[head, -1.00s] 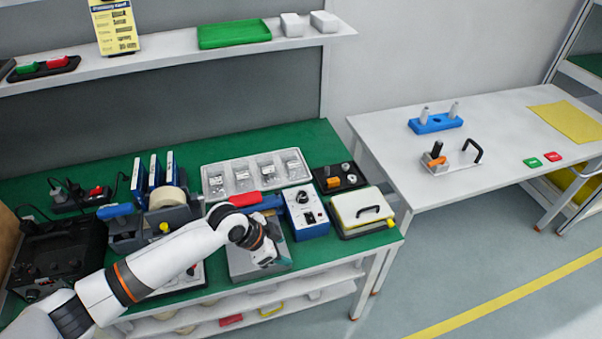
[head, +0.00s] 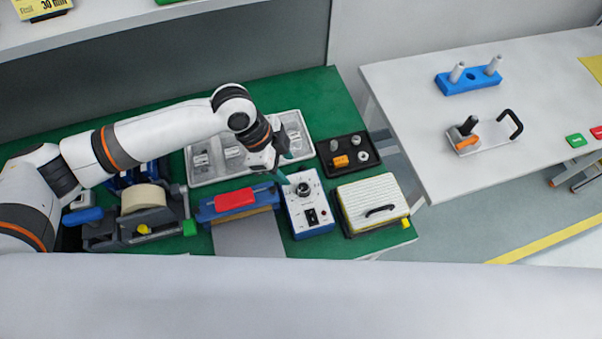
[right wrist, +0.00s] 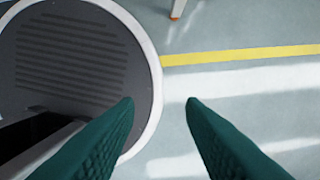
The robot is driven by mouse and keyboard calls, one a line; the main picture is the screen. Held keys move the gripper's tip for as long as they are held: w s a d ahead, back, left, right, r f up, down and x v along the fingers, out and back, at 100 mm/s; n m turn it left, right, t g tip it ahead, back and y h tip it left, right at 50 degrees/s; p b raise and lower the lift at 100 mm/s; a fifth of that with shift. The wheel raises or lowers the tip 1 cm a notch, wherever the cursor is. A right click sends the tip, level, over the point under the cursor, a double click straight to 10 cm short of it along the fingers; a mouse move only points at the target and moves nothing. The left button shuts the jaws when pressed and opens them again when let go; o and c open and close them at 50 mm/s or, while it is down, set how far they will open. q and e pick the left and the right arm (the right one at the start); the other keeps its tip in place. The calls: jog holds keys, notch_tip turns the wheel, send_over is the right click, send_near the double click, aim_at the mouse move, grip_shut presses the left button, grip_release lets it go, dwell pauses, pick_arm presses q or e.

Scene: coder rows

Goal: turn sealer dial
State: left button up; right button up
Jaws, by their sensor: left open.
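The sealer (head: 237,199) is blue with a red bar on top. Its white and blue control box (head: 318,223) stands upright at its right end on the green bench. The dark round dial (head: 303,188) is on the box's upper face, above a black switch. My left gripper (head: 287,170) is just behind and left of the dial, pointing down with its teal fingers apart and nothing seen between them. I cannot tell whether a fingertip touches the box. My right gripper (right wrist: 160,101) shows in the right wrist view, open and empty over the floor.
A black tray (head: 345,172) and a box with a black handle (head: 372,206) stand right of the control box. A tape dispenser (head: 143,222) is at left. A white table (head: 440,150) stands at right.

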aim_at(303, 186)
pick_arm(q)
jog(key=p+x, duration=0.1)
jog(key=x, duration=0.8)
jog(key=shift+p, duration=0.3)
jog(key=shift+d+f, duration=0.2)
jog(key=shift+f, duration=0.3)
pick_arm(e)
jog(key=shift+w+a+r, duration=0.1)
jog(key=shift+w+r, duration=0.2)
jog(key=shift+r, duration=0.2)
jog(key=shift+w+r, duration=0.3)
jog(key=shift+r, duration=0.2)
